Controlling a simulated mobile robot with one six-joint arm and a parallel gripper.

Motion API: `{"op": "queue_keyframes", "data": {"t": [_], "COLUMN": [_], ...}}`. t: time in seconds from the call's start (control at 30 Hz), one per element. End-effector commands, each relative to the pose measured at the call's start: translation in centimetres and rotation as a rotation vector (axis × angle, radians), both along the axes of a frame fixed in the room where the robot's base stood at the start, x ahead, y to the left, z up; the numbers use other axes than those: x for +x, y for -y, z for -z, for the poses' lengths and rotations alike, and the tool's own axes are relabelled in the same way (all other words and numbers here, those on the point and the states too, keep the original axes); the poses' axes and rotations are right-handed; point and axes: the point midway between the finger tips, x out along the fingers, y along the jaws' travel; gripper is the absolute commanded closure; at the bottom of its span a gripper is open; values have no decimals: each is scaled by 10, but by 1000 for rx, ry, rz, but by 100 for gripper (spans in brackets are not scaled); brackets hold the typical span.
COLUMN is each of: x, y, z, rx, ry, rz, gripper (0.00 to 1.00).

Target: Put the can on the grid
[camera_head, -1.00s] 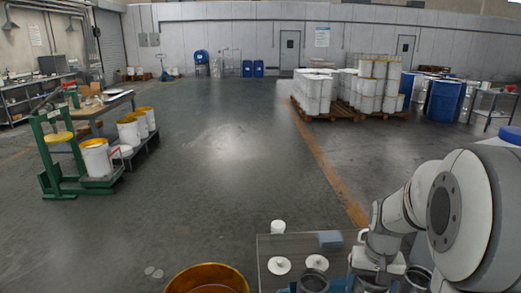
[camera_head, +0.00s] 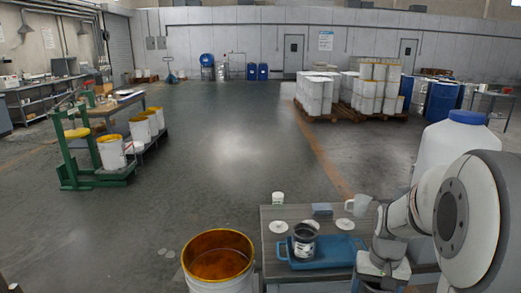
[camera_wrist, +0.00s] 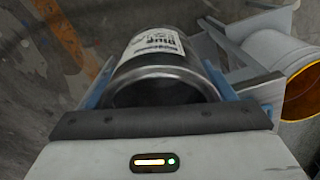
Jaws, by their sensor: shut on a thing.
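The can (camera_wrist: 155,50), dark metal with a white printed label, lies between the two blue fingers of my gripper (camera_wrist: 158,88) in the wrist view. My gripper is shut on it. A similar dark can (camera_head: 304,242) with a label stands upright on the blue tray (camera_head: 328,252). I cannot make out a grid in either view.
A white container with a blue lid (camera_head: 452,150) is behind my arm.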

Motion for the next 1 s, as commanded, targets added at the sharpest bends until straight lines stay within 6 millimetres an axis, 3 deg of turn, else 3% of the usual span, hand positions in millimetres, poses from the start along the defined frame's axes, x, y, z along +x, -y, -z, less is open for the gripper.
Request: {"op": "queue_keyframes", "data": {"t": [0.47,0.8,1.0], "x": [47,87,95], "y": [-38,-99,-118], "z": [61,145,170], "rx": [1,1,0], "ry": [-5,-6,-1], "rz": [-103,-231,-265], "gripper": [48,48,48]}}
